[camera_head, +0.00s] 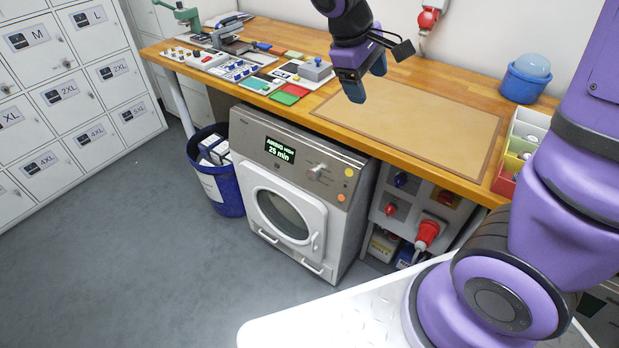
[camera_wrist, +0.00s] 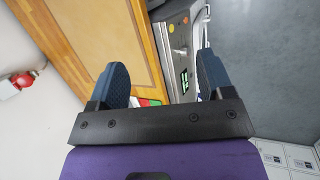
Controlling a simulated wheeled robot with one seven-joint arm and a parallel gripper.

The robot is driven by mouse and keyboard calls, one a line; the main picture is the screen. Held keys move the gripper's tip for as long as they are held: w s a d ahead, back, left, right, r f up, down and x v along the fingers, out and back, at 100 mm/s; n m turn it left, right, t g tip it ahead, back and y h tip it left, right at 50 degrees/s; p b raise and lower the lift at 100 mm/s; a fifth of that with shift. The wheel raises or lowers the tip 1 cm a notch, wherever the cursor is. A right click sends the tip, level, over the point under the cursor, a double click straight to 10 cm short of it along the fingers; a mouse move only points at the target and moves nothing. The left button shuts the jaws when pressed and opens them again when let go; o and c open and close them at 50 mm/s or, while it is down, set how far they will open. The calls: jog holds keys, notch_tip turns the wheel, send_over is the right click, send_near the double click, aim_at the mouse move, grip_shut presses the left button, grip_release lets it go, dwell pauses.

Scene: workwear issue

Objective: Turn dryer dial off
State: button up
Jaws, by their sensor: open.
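The dryer (camera_head: 290,190) stands under the wooden workbench. Its front panel has a lit display (camera_head: 280,151) reading "25 min", with a smaller line above it. The dryer dial (camera_head: 317,171) is a pale knob to the right of the display; its exact setting is too small to read. My gripper (camera_head: 367,90) is open and empty above the bench, higher than the dryer panel and apart from it. In the wrist view the fingers of my gripper (camera_wrist: 160,85) are spread, with the dryer (camera_wrist: 180,35) beyond them; the dial is not clear there.
The workbench (camera_head: 480,178) overhangs the dryer, with a brown mat (camera_head: 420,120) and several tools on top. A blue bin (camera_head: 225,190) stands left of the dryer. A socket panel with a red plug (camera_head: 427,233) is to its right. The grey floor (camera_head: 150,240) in front is clear.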

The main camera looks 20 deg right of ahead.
jog(key=w+a+f+n+h, duration=0.2)
jog(key=w+f+n, duration=0.1)
jog(key=f, duration=0.4)
jog(key=w+a+f+n+t+h, duration=0.1)
jog(key=w+a+f+n+h, duration=0.2)
jog(key=f, duration=0.4)
jog(key=w+a+f+n+h, duration=0.2)
jog(key=w+f, duration=0.2)
jog(key=f, duration=0.3)
jog(key=n+t+h, duration=0.2)
jog(key=n+t, duration=0.9)
jog(key=n, duration=0.3)
send_near(311, 176)
jog(key=x, duration=0.9)
jog(key=shift+d, duration=0.1)
jog(key=c, duration=0.9)
